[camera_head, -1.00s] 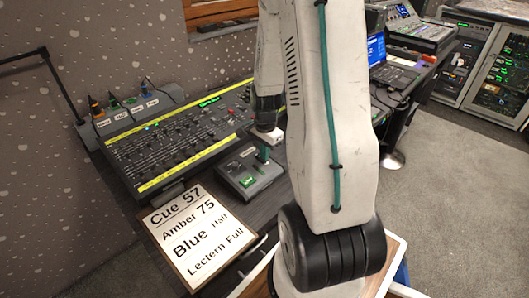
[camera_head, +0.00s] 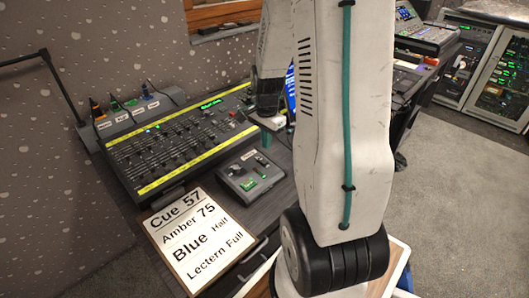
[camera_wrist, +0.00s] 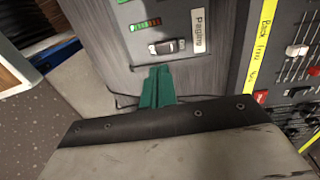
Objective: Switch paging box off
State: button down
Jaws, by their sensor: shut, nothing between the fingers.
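The paging box (camera_head: 236,181) is a small grey box on the desk, in front of the fader console. I cannot tell the switch's on or off position. My gripper (camera_wrist: 157,72) has its teal fingers shut and empty, apart from the switch and short of it in the wrist view. In the head view my gripper (camera_head: 276,143) is above and behind the box, partly hidden by my arm.
The fader console (camera_head: 180,140) with yellow strips stands beside the box. A cue sign (camera_head: 198,235) lies at the desk's front. Another mixer (camera_head: 425,35) and equipment racks (camera_head: 490,70) stand at the right. Carpet floor at the right is clear.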

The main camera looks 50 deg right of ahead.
notch_tip(320, 180, up, 8)
send_over(265, 162)
jog(key=shift+s+d+f, duration=0.15)
jog(key=shift+s+d, duration=0.05)
jog(key=shift+s, duration=0.15)
jog(key=shift+w+a, duration=0.15)
jog(key=shift+w, duration=0.25)
notch_tip(265, 162, down, 14)
jog(key=shift+w+r, duration=0.1)
dwell(0.4)
